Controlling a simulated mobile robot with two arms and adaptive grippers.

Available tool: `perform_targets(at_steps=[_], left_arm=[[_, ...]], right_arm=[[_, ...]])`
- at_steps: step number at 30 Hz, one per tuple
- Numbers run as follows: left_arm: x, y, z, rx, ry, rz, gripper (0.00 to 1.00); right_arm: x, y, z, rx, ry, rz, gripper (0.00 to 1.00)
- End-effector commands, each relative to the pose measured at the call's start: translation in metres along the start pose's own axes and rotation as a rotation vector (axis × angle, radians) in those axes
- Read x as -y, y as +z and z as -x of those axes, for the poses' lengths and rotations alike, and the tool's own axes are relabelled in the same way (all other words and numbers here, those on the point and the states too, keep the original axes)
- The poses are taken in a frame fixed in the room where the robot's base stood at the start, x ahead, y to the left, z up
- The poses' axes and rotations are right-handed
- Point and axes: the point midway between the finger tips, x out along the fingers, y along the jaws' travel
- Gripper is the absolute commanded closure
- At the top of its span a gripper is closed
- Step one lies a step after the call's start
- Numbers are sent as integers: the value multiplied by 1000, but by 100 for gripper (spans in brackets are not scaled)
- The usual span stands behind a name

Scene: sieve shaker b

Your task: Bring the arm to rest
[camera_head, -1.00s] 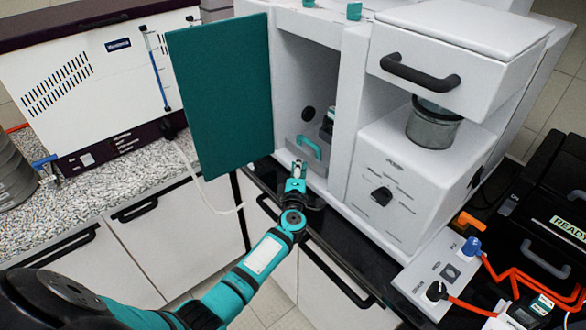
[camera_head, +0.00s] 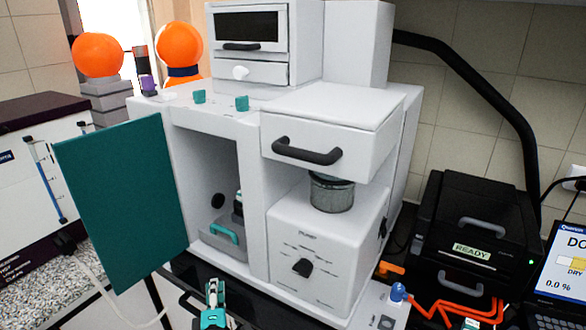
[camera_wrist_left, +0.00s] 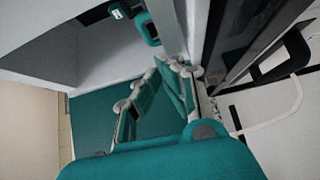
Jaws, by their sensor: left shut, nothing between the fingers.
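My left gripper (camera_head: 213,292) is at the bottom of the head view, in front of the white cabinet, with its fingers shut and nothing between them. It also shows in the left wrist view (camera_wrist_left: 168,72), close to the cabinet's lower front edge. The white cabinet (camera_head: 255,215) has its teal door (camera_head: 125,200) swung open to the left. Inside the open compartment is a grey drawer-like box with a teal handle (camera_head: 224,233). My right gripper is in neither view.
A sieve pan (camera_head: 332,195) sits in the right bay of the cabinet. Right of it are a control box (camera_head: 380,308) with orange cables, a black machine (camera_head: 478,235) reading READY and a screen (camera_head: 566,265). A speckled counter (camera_head: 70,290) is at the left.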

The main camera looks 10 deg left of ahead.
Motion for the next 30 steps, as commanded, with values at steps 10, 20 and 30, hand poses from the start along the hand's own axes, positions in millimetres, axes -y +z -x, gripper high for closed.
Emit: perform_targets(at_steps=[10,20,30], left_arm=[[-29,106,115,713,147,-602,100],[40,69,242,1204,-142,-1264,100],[57,-10,299,1335,-478,-1551,100]], right_arm=[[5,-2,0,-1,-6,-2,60],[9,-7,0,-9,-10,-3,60],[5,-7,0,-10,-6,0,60]])
